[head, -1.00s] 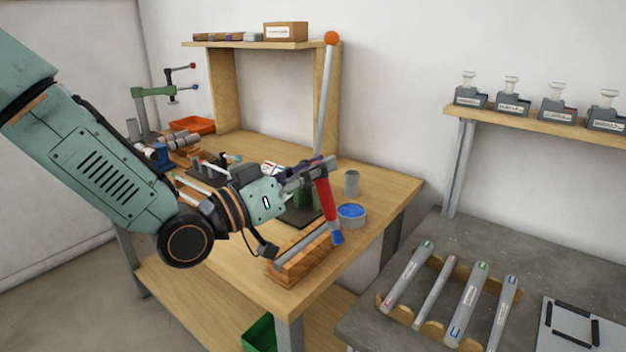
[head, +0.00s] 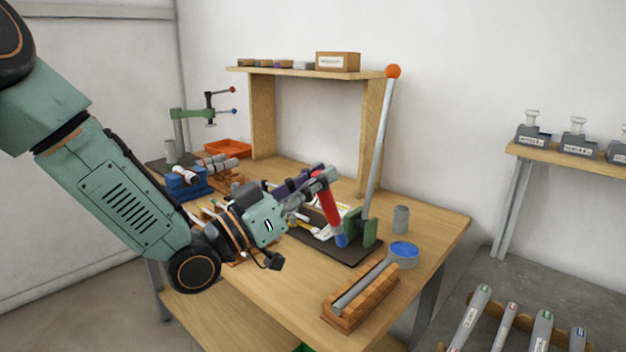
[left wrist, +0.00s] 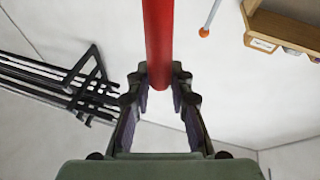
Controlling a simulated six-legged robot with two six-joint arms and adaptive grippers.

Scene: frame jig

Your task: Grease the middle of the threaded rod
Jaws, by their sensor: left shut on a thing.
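My left gripper (head: 322,177) is shut on the red handle of a brush (head: 331,208). The brush hangs down, slightly tilted, with its blue end lowest. In the left wrist view, the red handle (left wrist: 158,40) stands between the two fingers (left wrist: 160,85). The grey rod (head: 362,285) lies along a wooden block (head: 345,316) at the bench's near right. Its thread is too small to make out. A round tin with blue contents (head: 404,251) stands beyond the block. The brush end appears apart from both rod and tin. My right gripper is not in view.
A dark-based press with a green part (head: 362,228) and a tall orange-knobbed lever (head: 384,135) stands behind the brush. A grey cylinder (head: 401,219) stands near the tin. A blue vise (head: 186,182) and orange tray (head: 228,149) are farther left.

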